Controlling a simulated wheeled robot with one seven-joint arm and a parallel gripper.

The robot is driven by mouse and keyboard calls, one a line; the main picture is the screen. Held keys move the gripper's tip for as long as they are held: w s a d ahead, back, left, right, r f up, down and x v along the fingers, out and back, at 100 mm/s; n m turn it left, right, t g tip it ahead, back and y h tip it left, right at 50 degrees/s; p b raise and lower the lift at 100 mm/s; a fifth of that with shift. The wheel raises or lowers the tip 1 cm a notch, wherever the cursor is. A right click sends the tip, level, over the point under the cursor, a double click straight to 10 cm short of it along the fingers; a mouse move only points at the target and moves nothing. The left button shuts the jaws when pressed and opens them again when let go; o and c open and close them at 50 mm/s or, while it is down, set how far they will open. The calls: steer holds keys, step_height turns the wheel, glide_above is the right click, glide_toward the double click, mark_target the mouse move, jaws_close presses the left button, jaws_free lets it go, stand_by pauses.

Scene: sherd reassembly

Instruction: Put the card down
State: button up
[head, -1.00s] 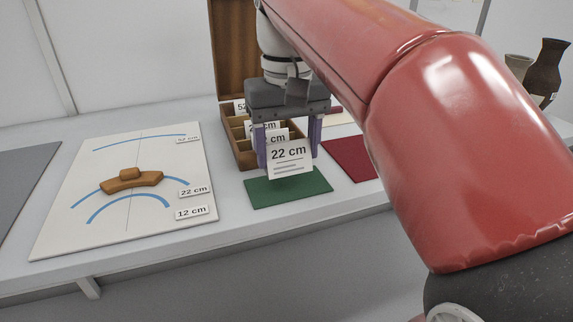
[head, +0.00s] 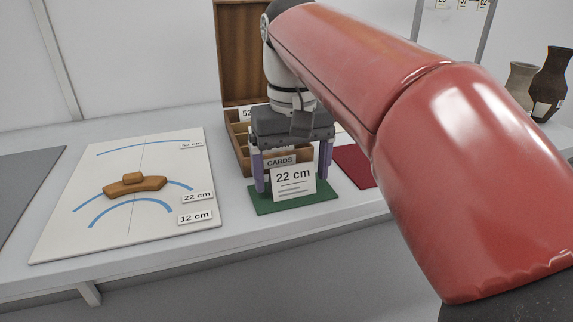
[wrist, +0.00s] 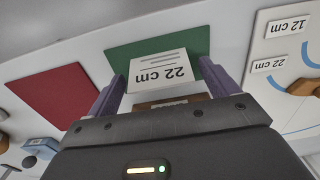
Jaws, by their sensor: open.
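The white card (head: 293,183) reading "22 cm" stands face-on to the head view, at the green mat (head: 262,207). A brown piece labelled "CARDS" (head: 280,161) shows just behind it. My gripper (head: 293,180) is open, with one purple finger on each side of the card and gaps between. In the wrist view the card (wrist: 163,72) lies between the open fingers (wrist: 160,85), over the green mat (wrist: 125,50). I cannot tell whether the card leans on the brown piece.
An open wooden box (head: 240,140) with compartments and cards stands behind my gripper. A dark red mat (head: 352,165) lies to the right. A white board (head: 75,225) with blue arcs bears a joined brown sherd (head: 135,186) on the left.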

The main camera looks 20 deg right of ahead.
step_height(320, 180, up, 12)
steer(key=p, duration=0.4)
steer(key=shift+r, duration=0.15)
